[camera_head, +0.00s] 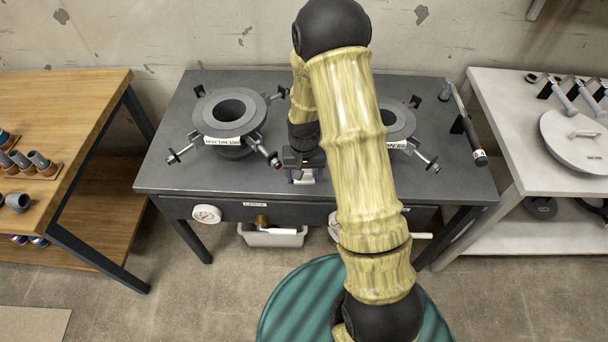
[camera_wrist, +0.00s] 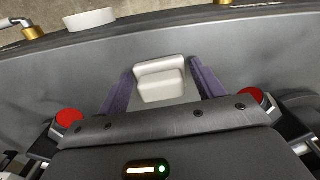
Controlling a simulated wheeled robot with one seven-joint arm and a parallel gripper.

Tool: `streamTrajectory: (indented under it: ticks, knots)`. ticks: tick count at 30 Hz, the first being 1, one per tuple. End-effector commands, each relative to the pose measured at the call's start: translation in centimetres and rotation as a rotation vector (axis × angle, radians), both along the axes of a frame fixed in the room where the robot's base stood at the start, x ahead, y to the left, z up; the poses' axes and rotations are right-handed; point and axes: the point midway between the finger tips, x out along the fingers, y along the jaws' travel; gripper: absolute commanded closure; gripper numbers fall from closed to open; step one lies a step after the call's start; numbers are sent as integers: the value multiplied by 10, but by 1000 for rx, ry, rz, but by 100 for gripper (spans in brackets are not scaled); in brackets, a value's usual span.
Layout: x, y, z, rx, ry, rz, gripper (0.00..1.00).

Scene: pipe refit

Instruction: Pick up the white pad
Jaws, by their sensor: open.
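The white pad (camera_wrist: 160,80) shows in the wrist view as a small pale block with a raised ridge along one side. It is on the dark grey bench top near its front edge. My gripper (camera_wrist: 162,86) is open, with one purple finger on each side of the pad and a narrow gap at each side. In the head view my gripper (camera_head: 303,177) is low over the bench between the two flanges. A little of the pad shows pale there, mostly hidden by my gripper.
A round flange (camera_head: 229,113) with swing bolts stands left of my gripper. A second flange (camera_head: 398,120) stands right, partly behind my arm. A torque wrench (camera_head: 467,125) is at the bench's right end. A gauge (camera_head: 207,214) and a white bin (camera_head: 272,237) are at the front below the top.

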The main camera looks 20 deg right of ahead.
Motion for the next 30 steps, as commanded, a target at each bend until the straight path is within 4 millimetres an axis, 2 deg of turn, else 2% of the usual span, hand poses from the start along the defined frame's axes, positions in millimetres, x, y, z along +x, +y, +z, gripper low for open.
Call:
streamTrajectory:
  ticks: [16,17,21,24,30]
  knots:
    - [0,0,-2,0,0,0,33]
    - [0,0,-2,0,0,-1,37]
    - [0,0,-2,0,0,-1,64]
    - [0,0,-2,0,0,-1,70]
    - [0,0,0,0,-1,-1,70]
